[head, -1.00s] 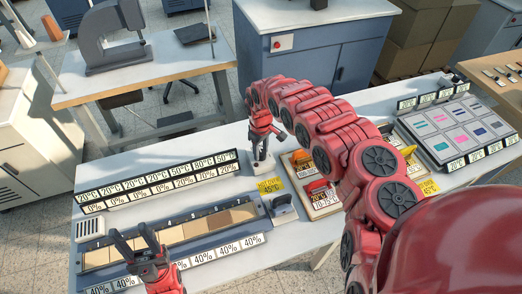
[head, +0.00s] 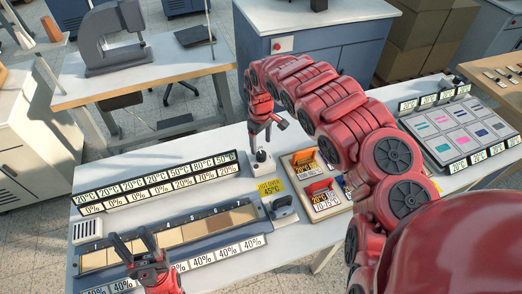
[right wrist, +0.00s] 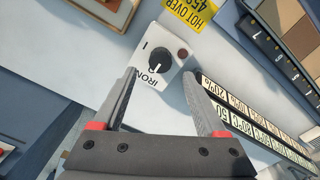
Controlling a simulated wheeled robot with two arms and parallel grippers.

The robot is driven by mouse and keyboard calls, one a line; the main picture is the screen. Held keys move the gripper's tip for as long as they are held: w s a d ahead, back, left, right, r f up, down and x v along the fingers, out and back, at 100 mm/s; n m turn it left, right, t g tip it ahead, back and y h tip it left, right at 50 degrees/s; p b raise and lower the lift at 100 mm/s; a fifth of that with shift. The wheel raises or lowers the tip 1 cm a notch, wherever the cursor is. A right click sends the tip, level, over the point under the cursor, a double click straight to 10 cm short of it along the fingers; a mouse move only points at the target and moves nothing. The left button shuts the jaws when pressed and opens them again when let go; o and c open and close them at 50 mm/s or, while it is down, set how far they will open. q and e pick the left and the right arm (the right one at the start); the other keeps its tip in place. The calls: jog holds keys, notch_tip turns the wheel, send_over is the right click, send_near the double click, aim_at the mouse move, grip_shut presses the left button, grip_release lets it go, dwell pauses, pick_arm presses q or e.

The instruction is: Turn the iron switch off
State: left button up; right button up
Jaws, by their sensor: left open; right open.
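The iron switch (head: 262,164) is a small white box on the table with a black knob on top. In the right wrist view the switch box (right wrist: 171,82) shows the word IRON, an "I" mark, a dark red lamp (right wrist: 183,53) and the round black knob (right wrist: 159,66). My right gripper (head: 267,136) is open above the switch; its fingertips frame the near side of the box in the wrist view, with nothing held. I cannot tell whether they touch it. My left gripper (head: 131,240) is open and empty above the strip tray, at lower left.
A yellow hot-over-45°C sign (head: 270,187) lies close to the switch, with a dark-handled iron (head: 284,206) just below it. A tray with orange and red clips (head: 321,208) stands to the right. The strip tray (head: 76,267) and percentage labels fill the left.

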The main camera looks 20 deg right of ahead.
notch_tip(320, 180, up, 6)
jog(key=p, duration=0.2)
notch_tip(320, 180, up, 6)
jog(key=b, duration=0.2)
send_over(261, 153)
jog(key=shift+s+a, duration=0.1)
jog(key=shift+s, duration=0.1)
